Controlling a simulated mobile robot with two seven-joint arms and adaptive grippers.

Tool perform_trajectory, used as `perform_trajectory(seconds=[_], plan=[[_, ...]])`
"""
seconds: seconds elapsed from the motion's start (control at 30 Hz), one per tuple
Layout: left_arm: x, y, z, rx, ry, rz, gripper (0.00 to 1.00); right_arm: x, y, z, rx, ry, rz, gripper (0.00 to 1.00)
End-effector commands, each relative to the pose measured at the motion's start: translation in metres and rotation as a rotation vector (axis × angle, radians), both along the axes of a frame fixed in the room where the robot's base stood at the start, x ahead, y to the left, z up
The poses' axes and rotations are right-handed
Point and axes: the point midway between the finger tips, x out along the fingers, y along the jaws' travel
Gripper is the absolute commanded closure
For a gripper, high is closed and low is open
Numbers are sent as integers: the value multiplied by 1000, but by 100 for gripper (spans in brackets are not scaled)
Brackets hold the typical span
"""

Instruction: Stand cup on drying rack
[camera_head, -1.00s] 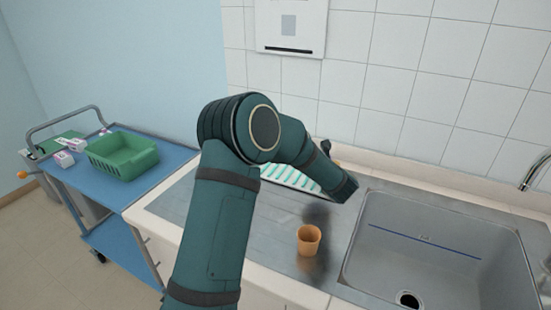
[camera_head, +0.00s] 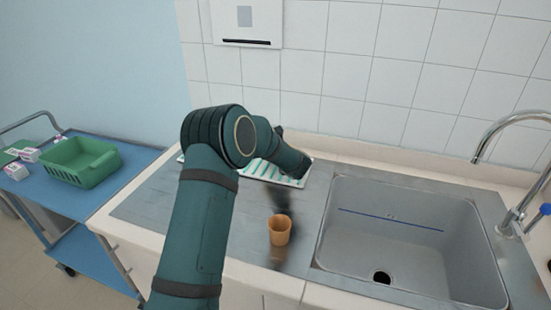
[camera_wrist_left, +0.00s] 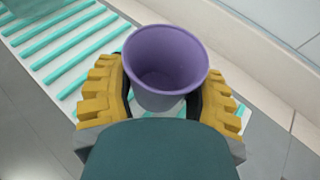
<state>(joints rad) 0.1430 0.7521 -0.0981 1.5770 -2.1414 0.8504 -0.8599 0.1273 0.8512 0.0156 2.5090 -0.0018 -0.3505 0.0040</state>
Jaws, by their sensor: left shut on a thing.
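A purple cup (camera_wrist_left: 165,62) is held between the yellow fingers of my left gripper (camera_wrist_left: 165,95), with its open mouth facing the left wrist camera. The drying rack, white with teal bars, lies beneath and behind the cup in the left wrist view (camera_wrist_left: 72,72). I cannot tell whether the cup touches it. In the head view the drying rack (camera_head: 291,181) lies at the back of the drainboard, partly hidden by my left arm, which also hides the held cup. An orange cup (camera_head: 280,231) stands upright on the drainboard. My right gripper is not in view.
A grey sink (camera_head: 420,270) with a tap (camera_head: 500,135) lies to the right of the drainboard (camera_head: 145,207). A tiled wall rises behind. At the left, a blue trolley (camera_head: 125,180) holds a green basket (camera_head: 85,172) and small boxes (camera_head: 18,172).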

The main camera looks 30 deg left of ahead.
Motion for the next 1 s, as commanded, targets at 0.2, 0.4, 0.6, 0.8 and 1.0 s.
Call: perform_trajectory(seconds=[0.2,0.4,0.6,0.8,1.0], plan=[[0,0,-21,0,0,1,80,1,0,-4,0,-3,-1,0],[0,0,-21,0,0,1,80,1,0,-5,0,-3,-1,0],[0,0,-23,0,0,0,17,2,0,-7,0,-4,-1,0],[0,0,-23,0,0,1,12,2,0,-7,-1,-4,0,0],[0,0,-20,0,1,1,12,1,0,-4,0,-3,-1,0]])
